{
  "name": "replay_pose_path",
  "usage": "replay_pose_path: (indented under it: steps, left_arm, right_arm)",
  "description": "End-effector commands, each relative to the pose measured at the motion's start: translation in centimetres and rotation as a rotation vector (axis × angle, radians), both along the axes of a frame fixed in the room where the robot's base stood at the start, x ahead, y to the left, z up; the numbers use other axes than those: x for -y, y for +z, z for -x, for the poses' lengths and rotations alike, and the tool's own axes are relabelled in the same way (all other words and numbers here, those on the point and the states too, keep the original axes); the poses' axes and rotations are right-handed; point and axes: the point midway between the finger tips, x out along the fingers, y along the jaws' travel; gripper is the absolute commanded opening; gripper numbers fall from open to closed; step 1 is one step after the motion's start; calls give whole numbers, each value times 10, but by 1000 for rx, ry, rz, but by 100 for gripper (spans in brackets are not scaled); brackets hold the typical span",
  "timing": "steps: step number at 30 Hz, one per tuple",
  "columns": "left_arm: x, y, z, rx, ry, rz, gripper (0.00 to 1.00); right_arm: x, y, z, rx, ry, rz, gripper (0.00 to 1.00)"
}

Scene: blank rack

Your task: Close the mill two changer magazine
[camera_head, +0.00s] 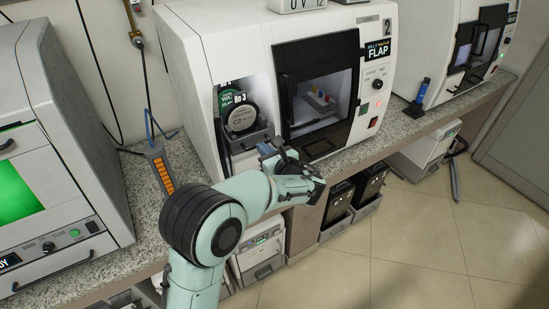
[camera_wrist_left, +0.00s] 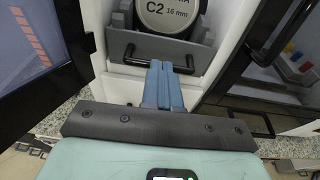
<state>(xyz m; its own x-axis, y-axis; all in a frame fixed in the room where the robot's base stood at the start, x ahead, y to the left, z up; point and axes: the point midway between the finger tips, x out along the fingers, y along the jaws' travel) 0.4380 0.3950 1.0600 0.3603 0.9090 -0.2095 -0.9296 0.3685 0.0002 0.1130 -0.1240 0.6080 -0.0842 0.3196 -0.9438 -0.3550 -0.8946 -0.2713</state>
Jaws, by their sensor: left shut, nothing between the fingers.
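Mill two (camera_head: 290,80) is the white machine in the middle, with a "2" and a FLAP label. Its changer magazine (camera_head: 252,140) sits in the opening at the machine's left front: a grey tray holding round dark discs. In the left wrist view the magazine (camera_wrist_left: 196,55) shows a "C2 16 mm" disc and a black front handle. How far it stands out is hard to tell. My left gripper (camera_head: 267,149) is shut and empty, in front of the magazine. In the wrist view its blue fingers (camera_wrist_left: 163,70) overlap the tray front near the handle; contact is unclear. My right gripper is out of view.
The mill's dark-framed window door (camera_head: 318,95) is right of the opening. A dark panel (camera_wrist_left: 35,50) stands left of my fingers in the wrist view. An orange-striped grey strip (camera_head: 158,168) lies on the speckled counter. Another machine (camera_head: 50,150) stands at the left.

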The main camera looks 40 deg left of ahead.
Motion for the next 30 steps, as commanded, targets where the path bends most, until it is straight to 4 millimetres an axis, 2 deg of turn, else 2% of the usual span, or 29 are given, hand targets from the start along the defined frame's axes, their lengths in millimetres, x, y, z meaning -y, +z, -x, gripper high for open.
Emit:
replay_pose_path:
  steps: [1,6,12,30]
  left_arm:
    - [-9,2,-3,0,4,-2,0]
    - [-31,1,-12,0,3,-1,0]
    - [-48,0,-20,-1,1,-1,0]
    - [-59,3,-23,3,1,-6,0]
  right_arm:
    - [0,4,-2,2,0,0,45]
    - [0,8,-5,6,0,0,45]
    - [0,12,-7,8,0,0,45]
    - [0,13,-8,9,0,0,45]
